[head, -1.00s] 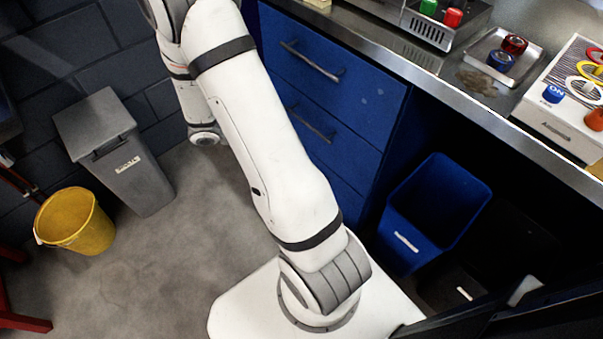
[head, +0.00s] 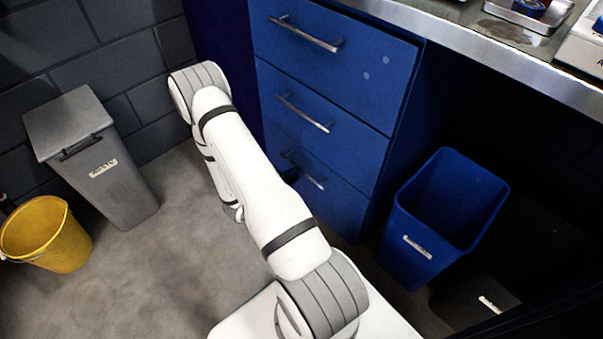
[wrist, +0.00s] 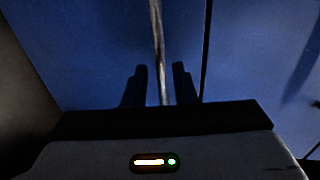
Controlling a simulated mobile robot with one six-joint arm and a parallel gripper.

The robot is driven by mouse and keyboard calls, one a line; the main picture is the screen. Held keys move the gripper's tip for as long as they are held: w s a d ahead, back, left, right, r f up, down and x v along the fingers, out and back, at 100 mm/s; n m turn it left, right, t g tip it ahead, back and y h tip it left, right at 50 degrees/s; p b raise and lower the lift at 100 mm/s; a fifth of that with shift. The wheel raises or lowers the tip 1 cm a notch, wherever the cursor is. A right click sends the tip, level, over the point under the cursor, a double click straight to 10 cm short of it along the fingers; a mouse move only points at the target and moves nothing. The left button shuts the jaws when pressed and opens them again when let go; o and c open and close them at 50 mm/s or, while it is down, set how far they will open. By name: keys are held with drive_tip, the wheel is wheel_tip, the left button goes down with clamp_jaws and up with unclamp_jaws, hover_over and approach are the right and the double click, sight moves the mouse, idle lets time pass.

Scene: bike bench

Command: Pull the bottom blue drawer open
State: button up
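The bottom blue drawer (head: 330,198) is the lowest of three in the blue cabinet, and its front looks flush, so shut. Its silver bar handle (head: 316,180) is partly hidden behind my gripper in the head view. In the wrist view the handle (wrist: 157,40) runs down between the two dark fingers of my gripper (wrist: 160,84), with a gap on each side. My gripper is open, with a finger on either side of the handle's line. In the head view only a dark bit of my gripper (head: 290,175) shows beside my arm.
A blue bin (head: 415,245) stands right of the drawers under the metal worktop (head: 480,50). A grey bin (head: 105,170) and a yellow bucket (head: 62,245) stand at left. The floor (head: 175,255) between them and my arm is clear.

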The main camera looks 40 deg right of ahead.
drive_tip(key=shift+b+x, duration=0.5)
drive_tip(key=shift+x, duration=1.4)
drive_tip(key=shift+c, duration=0.5)
clamp_jaws()
